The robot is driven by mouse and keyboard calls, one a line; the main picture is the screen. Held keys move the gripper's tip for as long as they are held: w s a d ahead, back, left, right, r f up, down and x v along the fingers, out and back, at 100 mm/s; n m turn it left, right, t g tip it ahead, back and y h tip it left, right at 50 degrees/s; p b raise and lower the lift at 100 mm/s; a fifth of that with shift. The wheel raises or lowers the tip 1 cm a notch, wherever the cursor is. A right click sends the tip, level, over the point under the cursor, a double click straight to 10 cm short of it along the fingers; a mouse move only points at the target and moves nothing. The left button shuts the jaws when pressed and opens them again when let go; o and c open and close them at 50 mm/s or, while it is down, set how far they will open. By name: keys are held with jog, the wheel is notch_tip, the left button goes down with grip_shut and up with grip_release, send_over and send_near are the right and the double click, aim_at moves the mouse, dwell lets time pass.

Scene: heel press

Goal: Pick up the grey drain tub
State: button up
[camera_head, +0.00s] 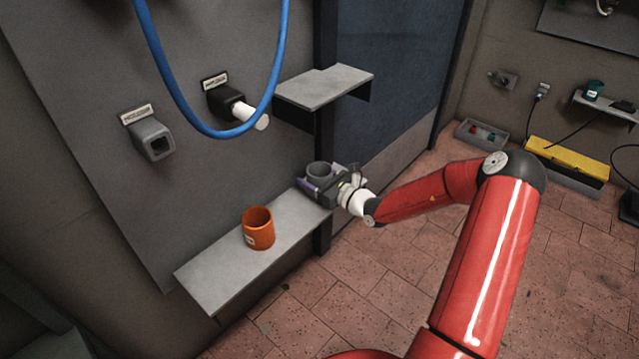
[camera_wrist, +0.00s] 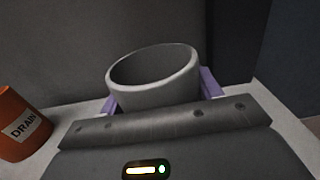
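The grey drain tub (camera_head: 319,171) is a round, open-topped cup at the far right end of the grey wall shelf (camera_head: 215,262). My gripper (camera_head: 331,180) is at the tub, reaching in from the right. In the wrist view the tub (camera_wrist: 155,82) stands upright just beyond the gripper body, with one purple finger on each side of it. The fingers are spread wide around the tub, and I see no clear grip on it. The finger tips and the tub's base are partly hidden behind the gripper body.
An orange tub (camera_head: 258,229) stands on the same shelf, left of the grey one; its label reads DRAIN in the wrist view (camera_wrist: 20,125). A higher small shelf (camera_head: 322,86) juts out above. A blue hose (camera_head: 180,98) hangs from above at the left.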

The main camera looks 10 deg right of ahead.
jog(key=c, duration=0.3)
